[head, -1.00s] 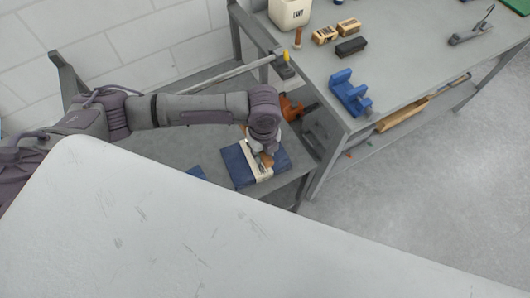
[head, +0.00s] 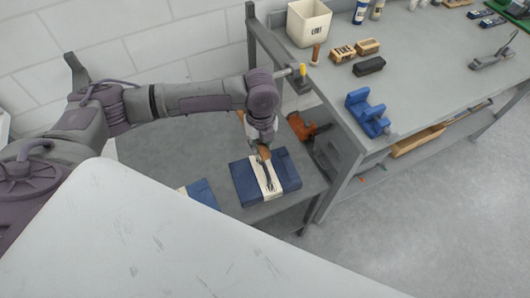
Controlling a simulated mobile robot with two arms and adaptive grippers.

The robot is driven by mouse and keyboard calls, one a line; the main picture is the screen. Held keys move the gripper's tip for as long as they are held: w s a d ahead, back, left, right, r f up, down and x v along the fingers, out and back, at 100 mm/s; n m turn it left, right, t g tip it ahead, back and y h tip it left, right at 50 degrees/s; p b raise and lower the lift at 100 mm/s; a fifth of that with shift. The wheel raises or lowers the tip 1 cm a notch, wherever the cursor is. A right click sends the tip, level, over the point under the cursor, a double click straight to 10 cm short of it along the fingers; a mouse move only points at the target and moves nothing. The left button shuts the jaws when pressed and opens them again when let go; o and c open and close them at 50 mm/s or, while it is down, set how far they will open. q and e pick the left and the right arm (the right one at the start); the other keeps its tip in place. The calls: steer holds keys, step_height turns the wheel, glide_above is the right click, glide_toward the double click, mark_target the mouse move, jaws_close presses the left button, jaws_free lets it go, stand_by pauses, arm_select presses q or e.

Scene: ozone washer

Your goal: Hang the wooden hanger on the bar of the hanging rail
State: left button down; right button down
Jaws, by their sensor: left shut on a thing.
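My left gripper (head: 263,150) hangs pointing down above the upper edge of a blue folded bundle with a cream band. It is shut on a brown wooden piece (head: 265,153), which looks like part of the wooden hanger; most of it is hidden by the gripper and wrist. A grey bar (head: 286,72), which looks like the rail's bar, shows behind my arm, close to a yellow-tipped end. The rest of the bar is hidden by my arm. The held piece is apart from the visible bar, lower in the picture. My right gripper is not in view.
The blue bundle (head: 243,184) lies on a low grey shelf, with another blue piece (head: 203,193) at its left. An orange tool (head: 304,127) lies right of the wrist. The workbench (head: 430,75) carries a cream bin (head: 309,24), blocks and a blue holder (head: 366,113).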

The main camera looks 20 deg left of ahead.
arm_select(q)
steer(key=shift+w+a+f+b, duration=0.15)
steer(key=shift+w+a+b, duration=0.7)
steer(key=shift+a+b, duration=0.15)
steer(key=shift+w+a+f+b, duration=0.1)
steer(key=shift+w+a+b, duration=0.7)
steer(key=shift+a+b, duration=0.2)
steer(key=shift+f+b, duration=0.3)
steer(key=shift+f, duration=0.85)
steer(key=c, duration=0.8)
jaws_free()
steer(key=shift+o, duration=0.2)
